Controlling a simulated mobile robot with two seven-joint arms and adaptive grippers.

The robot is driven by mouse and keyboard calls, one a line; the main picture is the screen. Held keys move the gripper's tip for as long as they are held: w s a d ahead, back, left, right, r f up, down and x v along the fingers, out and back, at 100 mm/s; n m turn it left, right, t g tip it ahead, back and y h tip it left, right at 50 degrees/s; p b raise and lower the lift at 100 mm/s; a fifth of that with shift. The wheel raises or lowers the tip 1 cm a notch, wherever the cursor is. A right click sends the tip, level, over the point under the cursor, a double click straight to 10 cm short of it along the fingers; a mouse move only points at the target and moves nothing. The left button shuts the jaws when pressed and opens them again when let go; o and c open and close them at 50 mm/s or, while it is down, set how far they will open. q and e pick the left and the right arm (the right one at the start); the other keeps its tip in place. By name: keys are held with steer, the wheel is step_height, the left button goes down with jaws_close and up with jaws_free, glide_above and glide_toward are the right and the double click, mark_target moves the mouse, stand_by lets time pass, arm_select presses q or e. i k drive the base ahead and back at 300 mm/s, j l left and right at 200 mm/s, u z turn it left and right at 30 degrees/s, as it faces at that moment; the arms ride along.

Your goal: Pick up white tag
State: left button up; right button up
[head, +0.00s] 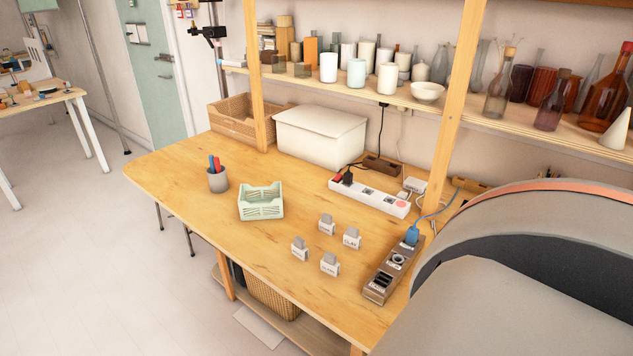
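Several small white tags with grey upper parts stand in a loose cluster on the wooden table. They are a back-left tag (326,228), a back-right tag (351,242), a front-left tag (299,252) and a front-right tag (329,267). Each has dark lettering; the back-right one seems to read "CLAY", and the others are too small to read surely. They stand apart from each other. Neither of my grippers shows in the head view.
A pale green basket (262,208), a grey cup with pens (217,181), a white power strip (370,196) and a brown socket box (392,270) with a blue cable surround the tags. A lidded white bin (318,140) stands behind. The table's front left (180,170) is clear.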

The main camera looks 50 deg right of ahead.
mark_target(326, 226)
steer(key=j+z, duration=0.15)
steer(key=j, duration=0.15)
steer(key=i+j+z, duration=0.2)
steer(key=j, duration=0.15)
steer(key=k+z, duration=0.1)
steer(key=z, duration=1.4)
